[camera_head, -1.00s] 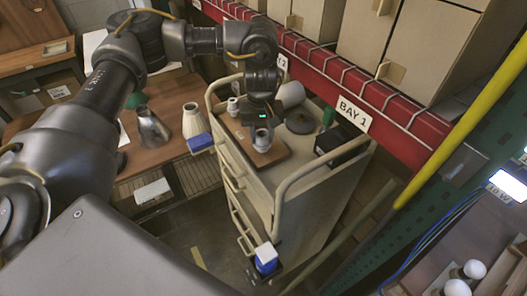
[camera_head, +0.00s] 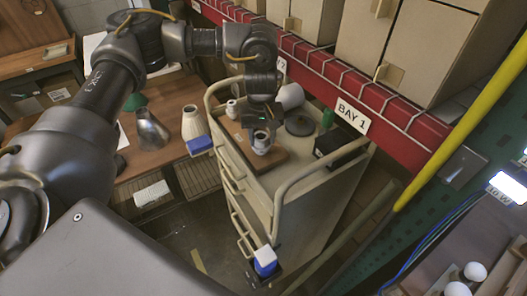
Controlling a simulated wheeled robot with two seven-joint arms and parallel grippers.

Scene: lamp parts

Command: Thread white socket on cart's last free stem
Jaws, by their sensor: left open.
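A white socket (camera_head: 261,143) stands on a brown wooden board (camera_head: 272,162) on top of the beige cart (camera_head: 292,222). My left gripper (camera_head: 262,128) is over the socket, pointing down with its fingers open around or just above it; I cannot tell whether they touch it. Any stem under the socket is hidden. A second small white part (camera_head: 232,109) stands at the board's far left corner. My right gripper does not show.
A dark round disc (camera_head: 299,125), a white cylinder (camera_head: 291,96), a green part (camera_head: 327,118) and a black box (camera_head: 341,149) crowd the cart's far side. A red shelf beam (camera_head: 400,130) runs behind. White bulbs (camera_head: 475,271) lie at lower right.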

